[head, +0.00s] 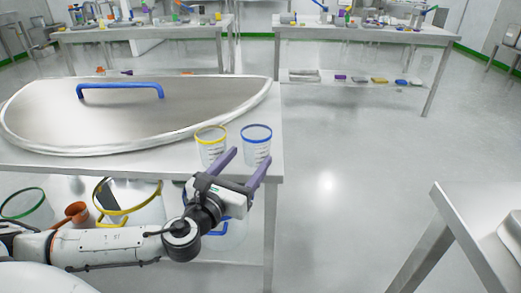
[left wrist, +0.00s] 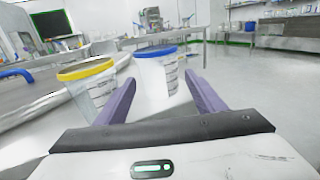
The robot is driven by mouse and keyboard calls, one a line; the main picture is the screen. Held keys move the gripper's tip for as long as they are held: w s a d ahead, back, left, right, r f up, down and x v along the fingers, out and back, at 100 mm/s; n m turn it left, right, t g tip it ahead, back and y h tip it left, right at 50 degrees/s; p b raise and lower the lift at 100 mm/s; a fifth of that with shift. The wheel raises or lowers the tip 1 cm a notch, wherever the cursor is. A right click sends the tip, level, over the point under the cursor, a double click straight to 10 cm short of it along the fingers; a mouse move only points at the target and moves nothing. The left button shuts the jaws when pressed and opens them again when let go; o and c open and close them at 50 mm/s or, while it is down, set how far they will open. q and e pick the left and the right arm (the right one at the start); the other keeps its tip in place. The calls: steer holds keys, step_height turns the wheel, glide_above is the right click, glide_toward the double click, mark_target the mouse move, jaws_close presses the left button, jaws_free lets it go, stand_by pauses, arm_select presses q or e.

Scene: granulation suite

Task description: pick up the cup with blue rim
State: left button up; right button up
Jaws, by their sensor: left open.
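The clear cup with the blue rim (head: 257,144) stands upright near the right end of the table. A similar cup with a yellow rim (head: 211,146) stands just to its left. My left gripper (head: 246,164) is open in front of the cups, with its purple fingers pointing at them. In the left wrist view the blue-rimmed cup (left wrist: 156,72) shows between the two fingers and beyond them, and nothing is held. There the yellow-rimmed cup (left wrist: 90,85) stands outside the left finger, close to it. My right gripper is not in view.
A large metal lid with a blue handle (head: 120,90) covers much of the table (head: 262,172) left of the cups. Buckets, one with a yellow rim (head: 128,208), stand on the shelf below. Another table (head: 470,225) stands at the right. The floor between is clear.

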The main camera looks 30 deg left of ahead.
mark_target(256, 144)
arm_select(q)
steer(key=shift+w+a+r, duration=0.15)
steer(key=shift+w+a, duration=0.05)
steer(key=shift+w, duration=0.85)
steer(key=shift+w+a+r, duration=0.1)
steer(key=shift+w+a, duration=0.15)
steer(key=shift+w, duration=0.75)
steer(key=shift+w+a+r, duration=0.15)
steer(key=shift+w+a, duration=0.05)
steer(key=shift+w, duration=0.85)
steer(key=shift+c, duration=0.3)
steer(key=c, duration=0.7)
